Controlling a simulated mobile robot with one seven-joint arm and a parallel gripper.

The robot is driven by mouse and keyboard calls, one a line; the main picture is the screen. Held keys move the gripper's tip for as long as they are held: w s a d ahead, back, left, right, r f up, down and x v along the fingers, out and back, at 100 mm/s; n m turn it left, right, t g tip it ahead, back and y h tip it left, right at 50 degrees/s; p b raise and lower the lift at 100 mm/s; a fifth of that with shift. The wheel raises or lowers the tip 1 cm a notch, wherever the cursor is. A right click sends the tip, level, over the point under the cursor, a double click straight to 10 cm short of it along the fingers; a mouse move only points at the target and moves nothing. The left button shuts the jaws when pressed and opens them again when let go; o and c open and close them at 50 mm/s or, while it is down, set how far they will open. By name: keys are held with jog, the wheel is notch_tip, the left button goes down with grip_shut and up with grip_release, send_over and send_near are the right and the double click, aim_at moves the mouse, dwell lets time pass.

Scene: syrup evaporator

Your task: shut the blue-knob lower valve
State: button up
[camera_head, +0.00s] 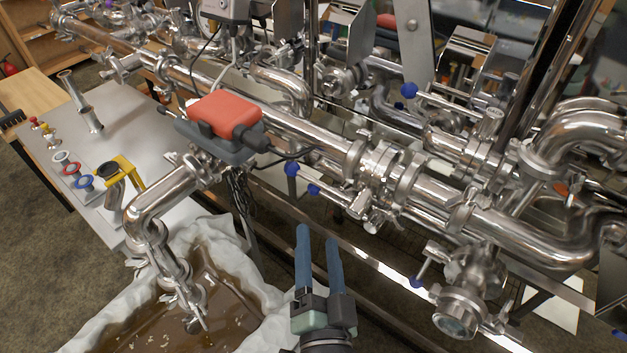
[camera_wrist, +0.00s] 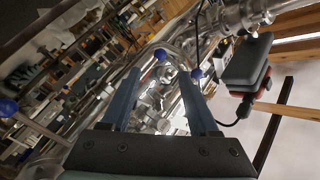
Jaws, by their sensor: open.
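Several blue-knob valve handles show on the steel pipework in the head view. Two knobs, an upper one (camera_head: 291,169) and a slightly lower one (camera_head: 313,189), sit close together on levers beside the central pipe. Another knob (camera_head: 416,282) is low on the right, by a valve with an open-ended fitting. One more (camera_head: 409,90) stands higher up. I cannot tell which one the task names. My gripper (camera_head: 317,236) is open and empty, its blue fingers pointing up at the close pair. In the wrist view, one knob (camera_wrist: 160,54) shows between the fingers and another (camera_wrist: 196,73) near the right fingertip.
A red-topped box (camera_head: 225,112) with a cable sits on the pipe at left. A curved outlet pipe (camera_head: 165,195) hangs over a cloth-lined basin of brown liquid (camera_head: 215,285). A grey table (camera_head: 110,140) holds coloured rings. Steel pipes crowd the right side.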

aim_at(315, 193)
jog(key=w+p, duration=0.1)
jog(key=w, duration=0.3)
jog(key=w+p, duration=0.1)
jog(key=w, duration=0.2)
jog(key=w+a+p, duration=0.1)
jog(key=w, duration=0.3)
jog(key=shift+w, duration=0.35)
grip_shut()
jog(key=shift+r, duration=0.1)
jog(key=shift+d+r, duration=0.1)
jog(key=shift+r, duration=0.05)
dwell(0.7)
